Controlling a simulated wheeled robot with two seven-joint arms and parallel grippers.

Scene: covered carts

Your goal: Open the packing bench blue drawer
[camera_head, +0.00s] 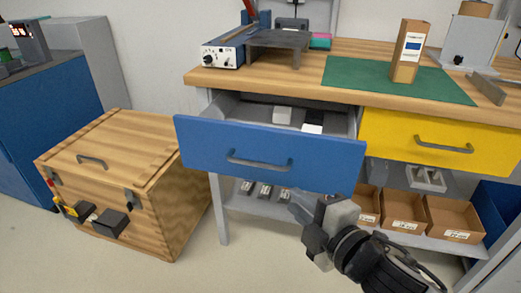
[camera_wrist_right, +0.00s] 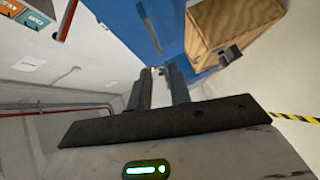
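The packing bench's blue drawer (camera_head: 270,153) is pulled out in the head view, and its inside shows behind the front panel. Its grey bar handle (camera_head: 259,162) is in the middle of the front. The blue front (camera_wrist_right: 168,28) and the handle (camera_wrist_right: 150,28) also show in the right wrist view. My right gripper (camera_head: 297,204) is just below and to the right of the handle, apart from it. In the right wrist view its two fingers (camera_wrist_right: 159,72) stand apart with nothing between them. My left gripper is not in view.
A yellow drawer (camera_head: 440,140) beside the blue one is shut. A wooden chest (camera_head: 125,180) stands on the floor at left. Cardboard bins (camera_head: 404,211) sit on the shelf below. The worktop holds a green mat (camera_head: 400,82), a carton (camera_head: 409,52) and a white instrument (camera_head: 222,55).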

